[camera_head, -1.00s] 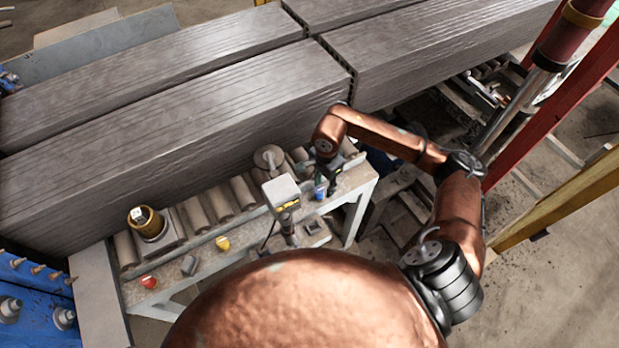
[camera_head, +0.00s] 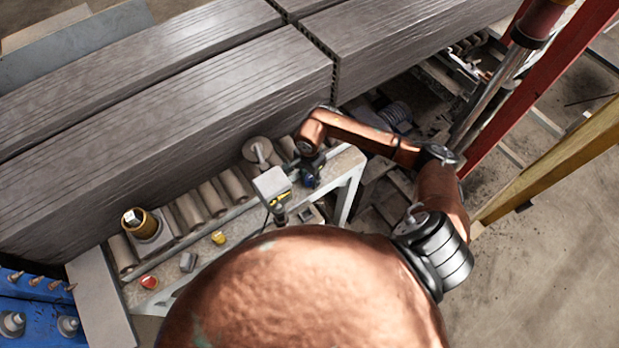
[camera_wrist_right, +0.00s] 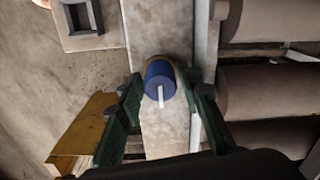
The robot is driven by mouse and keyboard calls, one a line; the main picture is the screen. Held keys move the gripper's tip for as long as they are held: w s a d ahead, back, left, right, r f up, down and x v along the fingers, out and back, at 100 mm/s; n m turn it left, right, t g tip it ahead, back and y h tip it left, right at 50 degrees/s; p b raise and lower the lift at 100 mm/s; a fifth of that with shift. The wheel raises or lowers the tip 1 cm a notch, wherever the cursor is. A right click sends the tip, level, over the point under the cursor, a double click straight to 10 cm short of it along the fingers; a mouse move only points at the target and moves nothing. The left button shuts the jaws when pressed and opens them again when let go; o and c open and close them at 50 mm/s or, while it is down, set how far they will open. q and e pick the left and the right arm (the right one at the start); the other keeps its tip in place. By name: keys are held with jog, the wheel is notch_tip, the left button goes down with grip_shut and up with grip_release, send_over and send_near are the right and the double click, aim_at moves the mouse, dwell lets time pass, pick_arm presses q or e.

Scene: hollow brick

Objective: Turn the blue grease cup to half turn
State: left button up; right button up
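The blue grease cup (camera_wrist_right: 155,74) stands on the light bench edge, with a white mark across its face pointing toward the bottom of the right wrist view. In the head view the cup (camera_head: 309,181) is mostly covered by my right gripper (camera_head: 312,170). In the wrist view my right gripper (camera_wrist_right: 160,82) is open, with one dark green finger on each side of the cup. A gap shows on the left; the right finger is close, and I cannot tell if it touches. My left gripper is not in view.
A red cup (camera_head: 149,282) and a yellow cup (camera_head: 218,238) sit along the bench edge (camera_head: 205,262). A grey box on a post (camera_head: 272,187) stands left of my right gripper. Rollers (camera_head: 208,196) and long grey blocks (camera_head: 170,135) lie behind.

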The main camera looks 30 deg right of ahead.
jog(key=shift+w, duration=0.1)
jog(key=shift+c, duration=1.4)
jog(key=c, duration=0.6)
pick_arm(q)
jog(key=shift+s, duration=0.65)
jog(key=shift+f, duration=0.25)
